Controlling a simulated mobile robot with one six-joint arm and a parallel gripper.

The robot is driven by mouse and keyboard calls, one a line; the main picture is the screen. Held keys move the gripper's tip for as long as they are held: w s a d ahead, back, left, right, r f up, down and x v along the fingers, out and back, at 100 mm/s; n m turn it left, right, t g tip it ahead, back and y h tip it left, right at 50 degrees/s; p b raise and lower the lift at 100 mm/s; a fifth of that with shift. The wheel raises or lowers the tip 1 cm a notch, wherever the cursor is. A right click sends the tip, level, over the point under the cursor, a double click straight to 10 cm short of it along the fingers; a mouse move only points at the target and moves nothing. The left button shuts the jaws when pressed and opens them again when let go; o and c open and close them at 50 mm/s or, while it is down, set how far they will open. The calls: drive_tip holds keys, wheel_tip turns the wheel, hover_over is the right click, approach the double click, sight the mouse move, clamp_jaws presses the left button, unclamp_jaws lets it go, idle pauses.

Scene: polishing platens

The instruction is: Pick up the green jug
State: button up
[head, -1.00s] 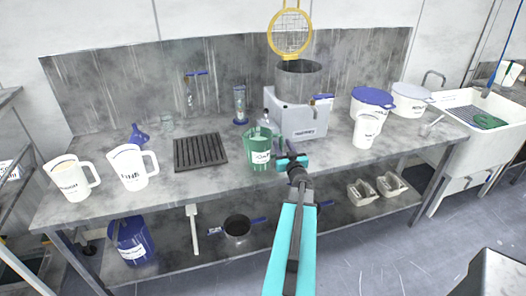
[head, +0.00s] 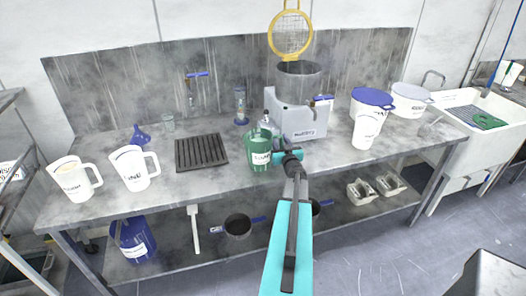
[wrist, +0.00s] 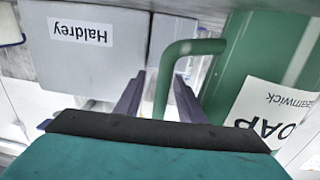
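The green jug (head: 256,146) stands upright near the front edge of the bench, with a white label on its side. In the wrist view its body (wrist: 238,65) fills the right side and its handle loops to the left. My gripper (head: 277,155) is at the handle side, to the right of the jug. In the wrist view my gripper (wrist: 160,98) is open, with one dark finger on each side of the handle. A small gap shows at the left finger; whether the right finger touches is unclear.
A grey machine (head: 303,120) labelled Haldrey stands close behind and right of the jug. A clear bottle (head: 267,124) is just behind it. A dark grate (head: 200,151) lies to the left. White jugs (head: 135,168) stand farther left.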

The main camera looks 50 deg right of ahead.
drive_tip(key=shift+w, duration=0.1)
idle(0.5)
clamp_jaws()
drive_tip(key=shift+r, duration=0.1)
idle(1.1)
